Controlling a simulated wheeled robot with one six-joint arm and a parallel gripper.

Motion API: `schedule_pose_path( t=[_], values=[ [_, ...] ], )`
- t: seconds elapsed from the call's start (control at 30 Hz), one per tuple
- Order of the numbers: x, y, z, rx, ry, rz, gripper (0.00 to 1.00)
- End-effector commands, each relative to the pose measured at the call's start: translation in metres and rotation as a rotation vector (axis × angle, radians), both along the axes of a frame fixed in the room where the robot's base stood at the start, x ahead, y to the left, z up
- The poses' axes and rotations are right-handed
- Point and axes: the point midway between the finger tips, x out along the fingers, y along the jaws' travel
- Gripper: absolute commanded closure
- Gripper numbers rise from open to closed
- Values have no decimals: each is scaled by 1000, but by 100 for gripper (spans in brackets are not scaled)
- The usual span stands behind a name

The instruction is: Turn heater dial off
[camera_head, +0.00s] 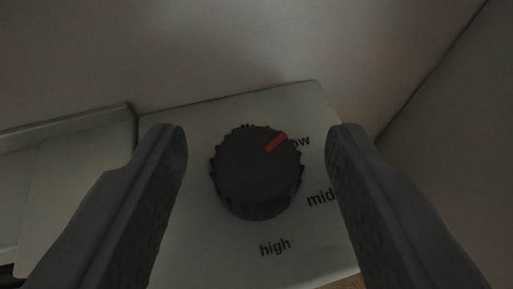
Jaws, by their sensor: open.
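The heater dial (254,175) is a dark round knob with a ridged edge, near the middle of the view. Its red mark (276,142) points up and right, at the partly covered label ending in "ow". The labels "mid" (320,198) and "high" (275,247) show on the pale panel (215,250) around the dial. My gripper (257,145) is open, with one finger on each side of the dial and a visible gap to it on both sides. The fingers' depth relative to the dial is hard to tell. No "off" label is visible.
A pale wall (250,45) rises behind the panel. Another wall or surface (460,150) stands close on the right, beyond the right finger. A ledge or frame (65,128) adjoins the panel on the left. The scene is dim.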

Motion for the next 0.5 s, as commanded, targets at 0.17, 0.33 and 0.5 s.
schedule_pose_path(
  t=[0.17, 0.33, 0.5],
  values=[
    [0, 0, 0, 0, 0, 0, 63],
    [0, 0, 0, 0, 0, 0, 95],
    [0, 0, 0, 0, 0, 5, 95]
  ],
)
